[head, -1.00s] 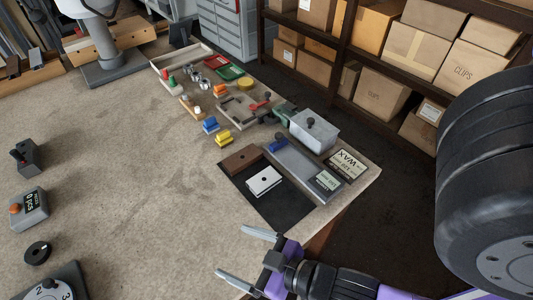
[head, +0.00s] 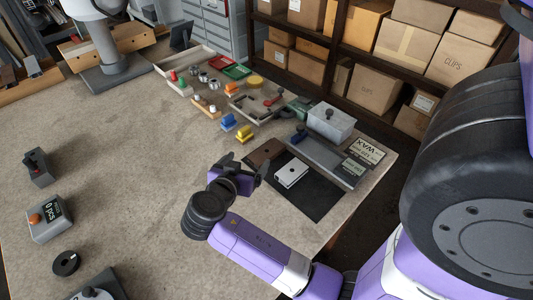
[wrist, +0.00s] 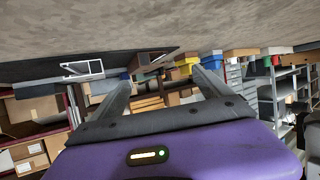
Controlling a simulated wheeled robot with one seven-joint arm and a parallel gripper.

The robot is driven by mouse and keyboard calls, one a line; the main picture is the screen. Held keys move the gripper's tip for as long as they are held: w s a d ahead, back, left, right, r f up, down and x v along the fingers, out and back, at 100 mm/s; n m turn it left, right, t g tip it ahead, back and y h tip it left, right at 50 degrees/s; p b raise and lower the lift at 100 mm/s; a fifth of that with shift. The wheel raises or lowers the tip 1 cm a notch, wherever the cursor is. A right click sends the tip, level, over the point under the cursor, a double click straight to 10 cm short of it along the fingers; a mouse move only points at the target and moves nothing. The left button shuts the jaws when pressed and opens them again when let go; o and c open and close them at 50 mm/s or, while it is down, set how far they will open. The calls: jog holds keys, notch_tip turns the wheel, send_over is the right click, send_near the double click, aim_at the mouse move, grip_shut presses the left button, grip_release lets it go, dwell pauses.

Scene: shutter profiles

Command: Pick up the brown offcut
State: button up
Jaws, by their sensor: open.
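The brown offcut (head: 264,151) is a flat dark-brown block lying at the far left corner of a black mat (head: 316,200). It also shows in the wrist view (wrist: 143,60), ahead of my fingers and partly hard to make out. A white block (head: 291,173) with dark dots lies on the mat beside it. My gripper (head: 256,172) is just on the near side of the offcut in the head view, apart from it. In the wrist view its two fingers (wrist: 162,84) are spread with nothing between them.
Blue and yellow pieces (head: 243,133) and an open tray (head: 254,104) lie behind the offcut.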

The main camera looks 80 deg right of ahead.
aim_at(268, 150)
jog(key=shift+s+d+r+m+g, duration=0.1)
jog(key=shift+s+d+m+g, duration=0.1)
jog(key=shift+s+m+g, duration=0.6)
jog(key=x, duration=0.2)
jog(key=p+x, duration=0.1)
jog(key=x, duration=0.2)
jog(key=p+x, duration=0.1)
jog(key=x, duration=0.1)
jog(key=shift+s+d+f, duration=0.15)
jog(key=shift+s+f, duration=0.1)
jog(key=shift+s, duration=0.1)
jog(key=c, duration=1.8)
